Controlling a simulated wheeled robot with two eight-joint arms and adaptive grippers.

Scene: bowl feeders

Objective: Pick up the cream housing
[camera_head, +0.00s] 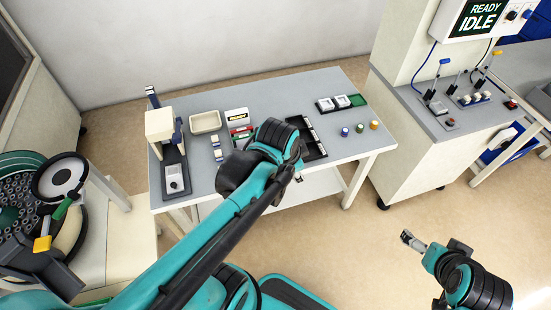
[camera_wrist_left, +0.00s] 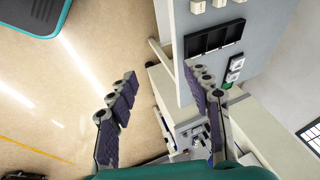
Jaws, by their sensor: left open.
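Small cream blocks with blue parts (camera_head: 217,149) stand on the grey table left of my left wrist; I cannot tell whether one is the cream housing. Small cream pieces (camera_wrist_left: 198,6) also show at the top edge of the left wrist view, beside a black tray. My left gripper (camera_wrist_left: 163,92) is open and empty, its fingers wide apart beyond the table's front edge. In the head view its fingers are mostly hidden behind my wrist. My right gripper (camera_head: 411,241) is at the lower right over the floor, away from the table; its jaw opening is unclear.
The grey table (camera_head: 290,88) carries a cream bin (camera_head: 206,122), a cream press-like device (camera_head: 160,125), a black compartment tray (camera_head: 313,143) partly behind my wrist, white square parts (camera_head: 342,101) and several coloured small cylinders (camera_head: 359,128). A bowl feeder (camera_head: 20,195) stands left. A control cabinet (camera_head: 425,150) stands right.

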